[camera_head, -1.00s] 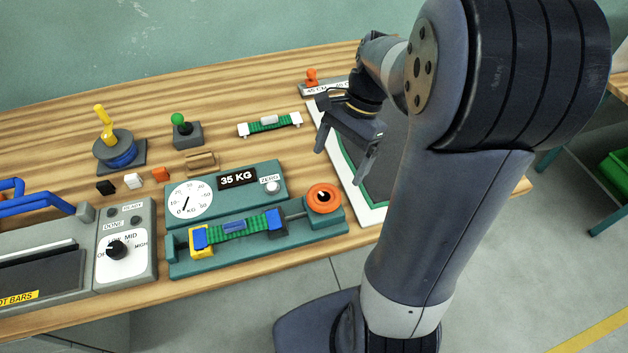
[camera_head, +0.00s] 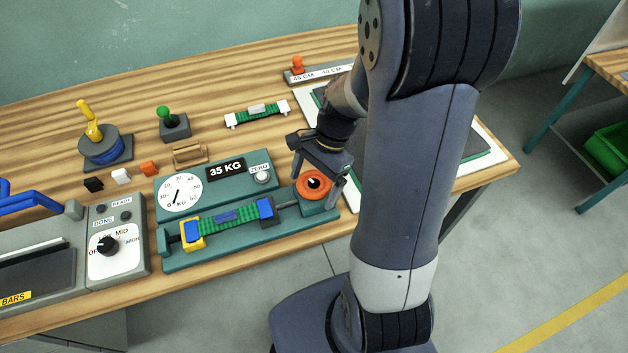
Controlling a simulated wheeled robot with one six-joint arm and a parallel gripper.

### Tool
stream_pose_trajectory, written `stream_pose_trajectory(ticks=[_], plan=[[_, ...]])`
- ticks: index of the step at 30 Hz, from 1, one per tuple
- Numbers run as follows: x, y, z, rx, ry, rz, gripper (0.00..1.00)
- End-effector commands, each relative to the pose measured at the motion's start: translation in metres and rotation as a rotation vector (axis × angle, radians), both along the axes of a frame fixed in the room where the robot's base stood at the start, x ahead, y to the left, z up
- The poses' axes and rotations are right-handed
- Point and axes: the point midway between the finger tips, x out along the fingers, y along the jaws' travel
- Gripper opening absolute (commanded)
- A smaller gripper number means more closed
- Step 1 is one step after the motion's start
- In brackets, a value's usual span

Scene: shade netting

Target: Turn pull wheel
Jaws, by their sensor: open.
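The pull wheel is an orange disc (camera_head: 314,186) with a dark centre and a small white mark, at the right end of the teal pull tester (camera_head: 239,245). My gripper (camera_head: 315,188) is open and points down over the wheel, one finger on its left and the other on its right. I cannot tell whether the fingers touch it. A green strap (camera_head: 221,219) is stretched between a yellow-and-blue clamp (camera_head: 191,234) and a blue clamp (camera_head: 266,209). The dial (camera_head: 180,194) has its needle near the low end. A sign (camera_head: 226,170) reads 35 KG.
A ZERO button (camera_head: 262,176) sits just left of the wheel. A grey sealing machine (camera_head: 117,245) with a knob stands at the left. Behind are a wooden block (camera_head: 189,153), a green-knobbed joystick (camera_head: 173,126) and another green strap (camera_head: 257,113). A framed mat (camera_head: 478,143) lies to the right.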

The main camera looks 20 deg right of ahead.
Motion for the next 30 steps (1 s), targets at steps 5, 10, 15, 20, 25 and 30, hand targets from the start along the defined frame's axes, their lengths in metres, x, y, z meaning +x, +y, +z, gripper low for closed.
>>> stream_pose_trajectory(ticks=[5,10,15,20,25,30], plan=[[0.0001,-0.0002,0.0001,0.0,0.0,0.0,0.83],[0.0001,-0.0002,0.0002,0.0,0.0,0.0,0.69],[0.0001,-0.0002,0.0003,0.0,0.0,0.0,0.55],[0.0,-0.0003,0.0005,0.0,0.0,-0.003,0.46],[-0.0005,-0.0006,0.0018,0.001,0.001,-0.126,0.46],[-0.0002,-0.0002,0.0008,0.0,0.001,-0.226,0.46]])
